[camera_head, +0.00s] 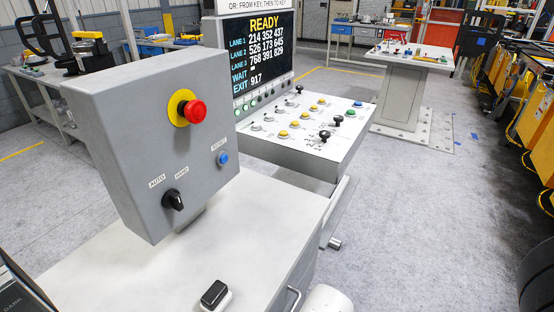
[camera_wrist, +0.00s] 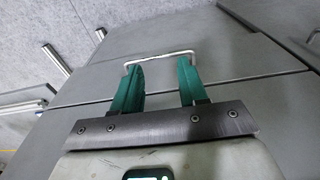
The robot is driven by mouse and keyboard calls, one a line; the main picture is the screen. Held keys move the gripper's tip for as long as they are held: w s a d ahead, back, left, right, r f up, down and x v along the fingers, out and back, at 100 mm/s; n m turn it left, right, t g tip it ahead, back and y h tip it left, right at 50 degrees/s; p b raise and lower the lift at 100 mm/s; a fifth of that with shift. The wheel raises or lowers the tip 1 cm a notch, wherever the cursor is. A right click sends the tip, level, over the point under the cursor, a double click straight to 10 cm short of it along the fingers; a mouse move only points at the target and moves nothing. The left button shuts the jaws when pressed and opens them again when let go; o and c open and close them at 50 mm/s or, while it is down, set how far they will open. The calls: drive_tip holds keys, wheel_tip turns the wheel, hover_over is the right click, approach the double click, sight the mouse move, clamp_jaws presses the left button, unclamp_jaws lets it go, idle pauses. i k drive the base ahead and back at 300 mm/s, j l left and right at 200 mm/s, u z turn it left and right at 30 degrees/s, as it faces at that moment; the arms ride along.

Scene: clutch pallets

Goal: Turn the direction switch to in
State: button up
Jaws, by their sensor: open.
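A sloped grey control console (camera_head: 330,160) stands at the middle of the head view. It carries yellow, white and green buttons and several black knobs. One black knob (camera_head: 325,135) sits near its front edge and another black knob (camera_head: 338,121) just behind it. The markings beside them are too small to read, so I cannot tell which is the direction switch. My gripper (camera_wrist: 158,68) shows in the wrist view with two green fingers apart and nothing held. Its tips are near a pale bar handle (camera_wrist: 160,56) on a grey drawer front; contact is unclear. The console controls are not in the wrist view.
A grey box (camera_head: 150,140) with a red emergency button (camera_head: 195,111), blue button and AUTO/HAND knob (camera_head: 173,200) stands at the left. A display (camera_head: 264,50) reads READY. A pedestal table (camera_head: 405,90) stands behind. Yellow machinery (camera_head: 530,120) lines the right; floor between is clear.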

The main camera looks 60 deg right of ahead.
sight(338, 119)
drive_tip(key=z, duration=1.5)
